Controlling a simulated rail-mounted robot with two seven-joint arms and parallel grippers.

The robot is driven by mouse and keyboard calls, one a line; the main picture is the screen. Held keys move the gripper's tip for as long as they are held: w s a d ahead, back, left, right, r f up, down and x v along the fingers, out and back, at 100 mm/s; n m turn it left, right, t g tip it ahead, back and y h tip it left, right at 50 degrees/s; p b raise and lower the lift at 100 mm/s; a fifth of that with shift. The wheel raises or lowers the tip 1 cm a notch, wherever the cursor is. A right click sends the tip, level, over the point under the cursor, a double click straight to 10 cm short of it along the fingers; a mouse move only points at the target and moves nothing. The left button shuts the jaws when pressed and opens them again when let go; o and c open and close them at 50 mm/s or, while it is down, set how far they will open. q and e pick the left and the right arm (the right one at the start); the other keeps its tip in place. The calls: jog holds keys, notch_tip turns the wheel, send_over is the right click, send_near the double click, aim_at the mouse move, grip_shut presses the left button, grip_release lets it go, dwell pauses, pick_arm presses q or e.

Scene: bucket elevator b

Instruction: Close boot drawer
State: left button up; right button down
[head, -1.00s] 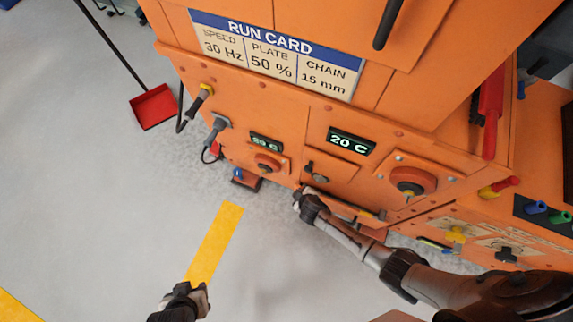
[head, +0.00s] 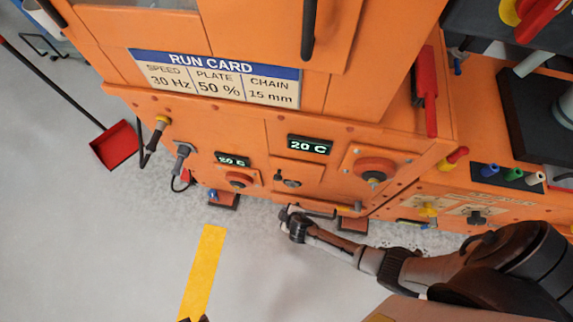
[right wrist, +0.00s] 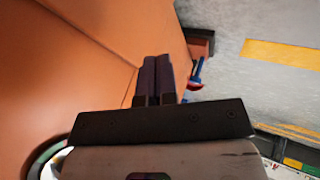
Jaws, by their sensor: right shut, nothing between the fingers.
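The orange machine (head: 225,130) fills the upper middle of the head view. A low drawer-like front with a dark bar (head: 318,213) sits at its lower edge, partly behind my right gripper; I cannot tell how far it stands out. My right gripper (head: 287,213) is shut and empty at this lower edge. In the right wrist view its dark fingers (right wrist: 158,80) are together, close beside an orange face (right wrist: 90,50); contact cannot be told. Only a small dark tip of my left gripper (head: 203,319) shows at the bottom edge.
Brown feet (head: 224,200) stand under the machine. A red dustpan (head: 113,147) is at the left. Plugs and cables (head: 181,158) hang on the machine's left side. Grey floor with a yellow stripe (head: 203,270) is open in front.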

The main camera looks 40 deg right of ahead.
jog(key=p+v, duration=0.4)
jog(key=v, duration=0.4)
jog(key=shift+r+p, duration=0.3)
jog(key=shift+p, duration=0.05)
